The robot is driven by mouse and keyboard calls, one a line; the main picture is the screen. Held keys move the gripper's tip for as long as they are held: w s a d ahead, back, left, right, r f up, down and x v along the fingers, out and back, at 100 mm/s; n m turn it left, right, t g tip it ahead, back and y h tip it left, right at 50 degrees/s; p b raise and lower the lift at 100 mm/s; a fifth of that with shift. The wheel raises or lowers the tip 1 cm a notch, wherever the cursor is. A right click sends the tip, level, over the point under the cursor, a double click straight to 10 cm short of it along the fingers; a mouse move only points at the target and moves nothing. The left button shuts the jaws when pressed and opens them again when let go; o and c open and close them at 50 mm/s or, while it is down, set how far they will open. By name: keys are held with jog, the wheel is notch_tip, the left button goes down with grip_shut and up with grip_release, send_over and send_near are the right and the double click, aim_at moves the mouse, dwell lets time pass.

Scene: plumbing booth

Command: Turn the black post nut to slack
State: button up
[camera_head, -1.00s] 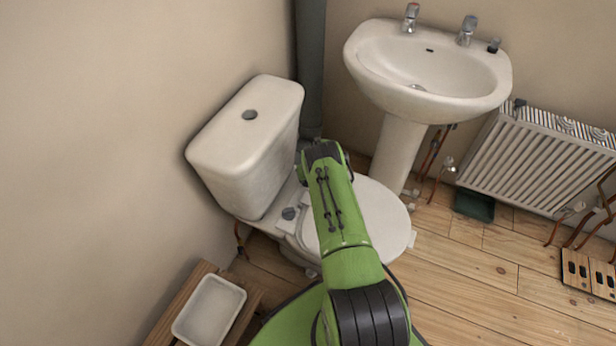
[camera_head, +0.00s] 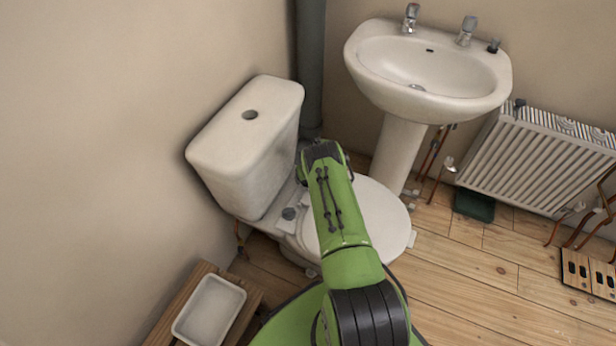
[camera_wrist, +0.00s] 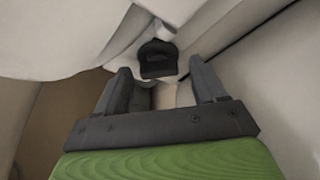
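The black post nut (camera_wrist: 158,60) shows in the wrist view, under the white toilet (camera_wrist: 165,10), just beyond and between my fingertips. My gripper (camera_wrist: 161,75) is open, with its two dark fingers apart on either side of the line to the nut. I cannot tell whether either finger touches it. In the head view my green arm reaches over the toilet (camera_head: 378,215) and hides the gripper.
The cistern (camera_head: 245,150) stands close on the left against the wall. A grey pipe (camera_head: 311,70) rises behind it. The basin (camera_head: 430,75) and radiator (camera_head: 535,160) are to the right. A wooden stool with a white tray (camera_head: 240,297) stands at lower left.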

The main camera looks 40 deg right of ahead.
jog(key=p+v, duration=0.7)
jog(key=v, duration=0.8)
jog(key=shift+s+r, duration=0.2)
jog(key=shift+r, duration=0.15)
jog(key=s+a+f+t+h, duration=0.1)
jog(key=s+f+t, duration=0.3)
jog(key=s+t, duration=0.15)
jog(key=shift+g, duration=0.45)
jog(key=b+x, duration=0.7)
jog(key=x, duration=0.9)
jog(key=shift+s+a+f, duration=0.1)
jog(key=shift+a, duration=0.05)
